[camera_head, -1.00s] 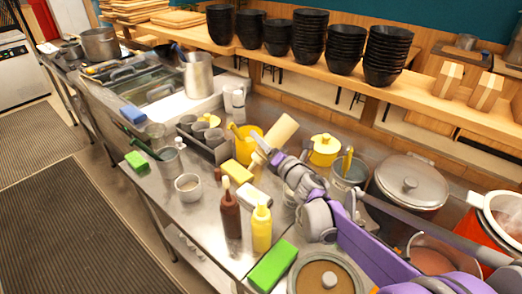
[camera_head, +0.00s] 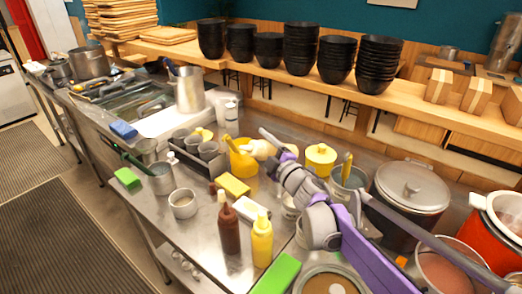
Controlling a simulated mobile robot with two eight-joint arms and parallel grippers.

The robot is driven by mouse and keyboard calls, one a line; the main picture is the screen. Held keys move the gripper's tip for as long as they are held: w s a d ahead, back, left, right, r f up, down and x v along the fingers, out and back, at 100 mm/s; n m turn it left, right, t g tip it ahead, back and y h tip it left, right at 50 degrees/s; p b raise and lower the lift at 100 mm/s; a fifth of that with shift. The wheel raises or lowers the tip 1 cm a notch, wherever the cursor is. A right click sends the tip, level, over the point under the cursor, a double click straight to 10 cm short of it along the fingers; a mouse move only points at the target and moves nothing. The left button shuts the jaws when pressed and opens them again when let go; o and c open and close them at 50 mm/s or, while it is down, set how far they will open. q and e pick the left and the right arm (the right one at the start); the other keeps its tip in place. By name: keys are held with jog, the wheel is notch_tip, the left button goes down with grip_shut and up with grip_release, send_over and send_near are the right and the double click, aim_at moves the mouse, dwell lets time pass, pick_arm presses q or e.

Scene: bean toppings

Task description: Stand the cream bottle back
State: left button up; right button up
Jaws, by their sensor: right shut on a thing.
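The cream bottle (camera_head: 262,149) is a pale cylinder near the middle of the head view. It is strongly tilted, close to level, with one end toward the left, beside and above the yellow tub (camera_head: 241,161). My right gripper (camera_head: 275,161) is shut on it; the arm reaches in from the lower right. The fingers and part of the bottle overlap, so the exact grip is hard to see. I cannot tell whether the bottle touches the tub. My left gripper is not in view.
A brown bottle (camera_head: 228,228) and a yellow bottle (camera_head: 262,243) stand at the front. A caddy with grey cups (camera_head: 193,160), a yellow block (camera_head: 233,186), a lidded yellow pot (camera_head: 320,160) and a steel pot (camera_head: 410,184) crowd the counter. Bowl stacks (camera_head: 300,50) line the shelf.

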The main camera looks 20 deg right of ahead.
jog(key=m+b, duration=0.1)
jog(key=m, duration=0.6)
jog(key=shift+f+h+b, duration=0.1)
jog(key=shift+h+b, duration=0.2)
jog(key=m+b, duration=0.1)
jog(key=m, duration=0.4)
jog(key=shift+m, duration=0.5)
